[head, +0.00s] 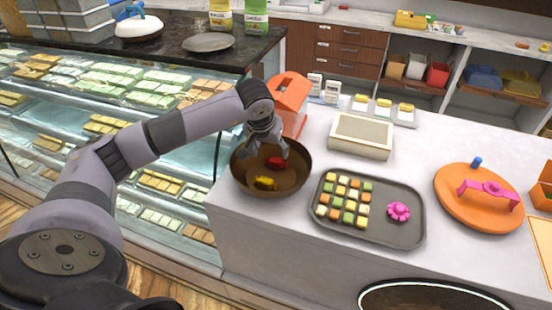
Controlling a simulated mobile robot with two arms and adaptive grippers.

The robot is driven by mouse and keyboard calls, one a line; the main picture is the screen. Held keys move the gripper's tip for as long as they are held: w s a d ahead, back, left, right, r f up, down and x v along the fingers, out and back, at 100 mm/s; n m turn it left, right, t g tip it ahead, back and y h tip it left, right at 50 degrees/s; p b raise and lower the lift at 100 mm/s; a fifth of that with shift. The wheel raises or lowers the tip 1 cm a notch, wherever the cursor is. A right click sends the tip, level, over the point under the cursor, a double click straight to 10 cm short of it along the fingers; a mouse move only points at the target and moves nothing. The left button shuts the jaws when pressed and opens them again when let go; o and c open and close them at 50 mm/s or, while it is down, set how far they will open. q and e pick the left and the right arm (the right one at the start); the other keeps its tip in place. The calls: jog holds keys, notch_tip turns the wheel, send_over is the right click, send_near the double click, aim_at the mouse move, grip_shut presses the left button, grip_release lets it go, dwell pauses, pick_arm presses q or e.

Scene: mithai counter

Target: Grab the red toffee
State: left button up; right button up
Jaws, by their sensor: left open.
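The red toffee (275,162) lies in a brown bowl (302,178) on the white counter. A yellow toffee (265,183) lies in the same bowl, nearer the front rim. My left gripper (268,153) points down into the bowl from above, close over the red toffee. It is open, and its fingers appear on both sides of the red toffee. I cannot tell whether a finger touches it. My right gripper is not in view.
A tray (390,232) of small coloured sweets with a pink flower-shaped piece stands right of the bowl. An orange box-like object (289,95) stands behind the bowl. An orange disc (462,207) with a pink handle lies far right. A glass display case is on the left.

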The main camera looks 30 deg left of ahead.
aim_at(275, 163)
pick_arm(q)
jog(key=x, duration=0.3)
jog(key=shift+p, duration=0.35)
jog(key=p+x, duration=0.3)
jog(key=x, duration=0.1)
jog(key=shift+w+d+f, duration=0.1)
jog(key=shift+w+f, duration=0.05)
jog(key=shift+f, duration=0.05)
jog(key=shift+w+f, duration=0.2)
jog(key=shift+f, duration=0.2)
jog(key=shift+c, duration=0.6)
jog(key=c, duration=1)
